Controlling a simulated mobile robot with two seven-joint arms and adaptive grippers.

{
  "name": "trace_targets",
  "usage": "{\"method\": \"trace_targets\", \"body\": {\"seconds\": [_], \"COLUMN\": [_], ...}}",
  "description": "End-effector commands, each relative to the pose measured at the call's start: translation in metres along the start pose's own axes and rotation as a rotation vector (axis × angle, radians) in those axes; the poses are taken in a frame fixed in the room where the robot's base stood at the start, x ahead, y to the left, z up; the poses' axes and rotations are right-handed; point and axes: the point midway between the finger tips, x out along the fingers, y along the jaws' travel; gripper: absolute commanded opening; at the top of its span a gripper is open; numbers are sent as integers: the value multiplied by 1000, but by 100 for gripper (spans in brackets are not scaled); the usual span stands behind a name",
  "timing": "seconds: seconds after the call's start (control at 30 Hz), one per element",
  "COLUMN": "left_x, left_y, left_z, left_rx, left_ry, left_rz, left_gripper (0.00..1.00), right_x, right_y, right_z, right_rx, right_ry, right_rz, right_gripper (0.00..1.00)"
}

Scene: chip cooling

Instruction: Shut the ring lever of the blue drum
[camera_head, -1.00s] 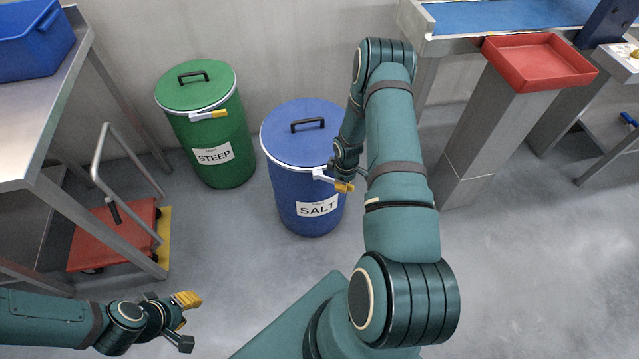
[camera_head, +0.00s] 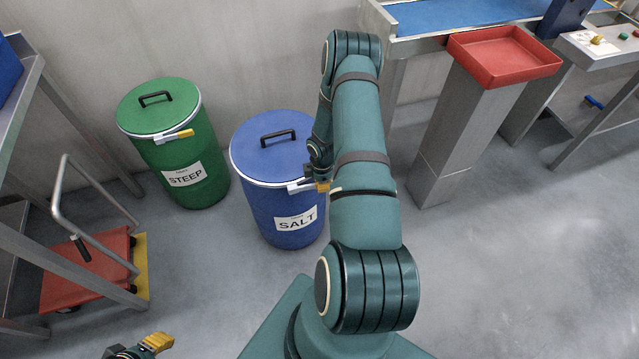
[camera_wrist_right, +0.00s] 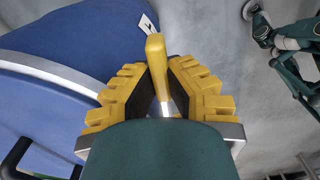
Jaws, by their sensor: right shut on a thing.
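The blue drum (camera_head: 285,225), labelled SALT, stands on the floor with its blue lid on. A pale ring (camera_head: 240,172) runs around the lid's edge. The ring lever (camera_head: 300,186) is at the drum's front right rim. Its yellow handle (camera_wrist_right: 156,60) shows between the fingers in the right wrist view. My right gripper (camera_wrist_right: 168,100) is shut on this lever beside the rim. In the head view my right arm hides part of the drum's right side. How far the lever stands off the drum is unclear. My left gripper (camera_head: 140,348) is cut off by the bottom edge.
A green drum (camera_head: 190,180) labelled STEEP stands to the left, its lever (camera_head: 175,136) along the rim. A red cart (camera_head: 90,270) and a steel table (camera_head: 20,90) are at the left. A red tray (camera_head: 500,58) on a steel post is at the right. Floor right of my arm is clear.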

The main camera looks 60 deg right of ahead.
Motion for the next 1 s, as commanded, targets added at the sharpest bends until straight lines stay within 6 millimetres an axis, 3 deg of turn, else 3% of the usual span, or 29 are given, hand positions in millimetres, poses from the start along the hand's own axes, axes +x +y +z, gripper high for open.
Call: {"method": "trace_targets", "body": {"seconds": [0.3,0.33,0.4,0.77,1.0], "left_x": [0,0,0,0,0], "left_y": [0,0,0,0,0], "left_z": [0,0,0,0,0], "left_rx": [0,0,0,0,0], "left_ry": [0,0,0,0,0], "left_rz": [0,0,0,0,0], "left_gripper": [34,34,34,34,34], "right_x": [1,1,1,-2,-34], "right_y": [-1,-1,-1,0,0], "right_z": [-1,-1,-1,0,0], "right_rx": [-1,-1,-1,0,0], "right_ry": [1,1,1,0,1], "right_rz": [-3,-3,-3,-1,2], "right_gripper": [0,16,39,39,39]}}
